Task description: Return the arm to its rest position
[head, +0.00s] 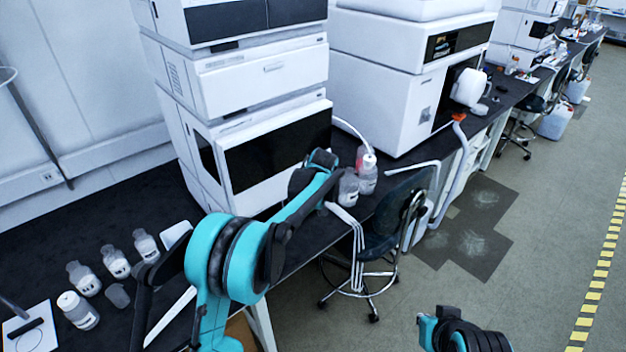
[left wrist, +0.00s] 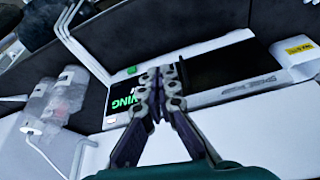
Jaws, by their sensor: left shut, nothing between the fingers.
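My left arm (head: 235,255) is teal and black and reaches from the bottom of the head view up and right over the bench edge. Its far end (head: 320,160) is in front of the dark lower panel of the near instrument stack, close to two bottles. In the left wrist view my left gripper (left wrist: 160,82) has its fingers together with nothing between them. The fingers hide part of a green-lit display (left wrist: 122,100) behind them. Part of my right arm (head: 460,332) shows at the bottom right of the head view; its gripper is not seen.
The white near stack (head: 265,70) stands on the dark bench, with another instrument (head: 385,90) beyond it. Two bottles (head: 367,175) stand by its front corner. Several bottles (head: 115,262) stand at the left. A chair (head: 400,205) is against the bench. The floor to the right is clear.

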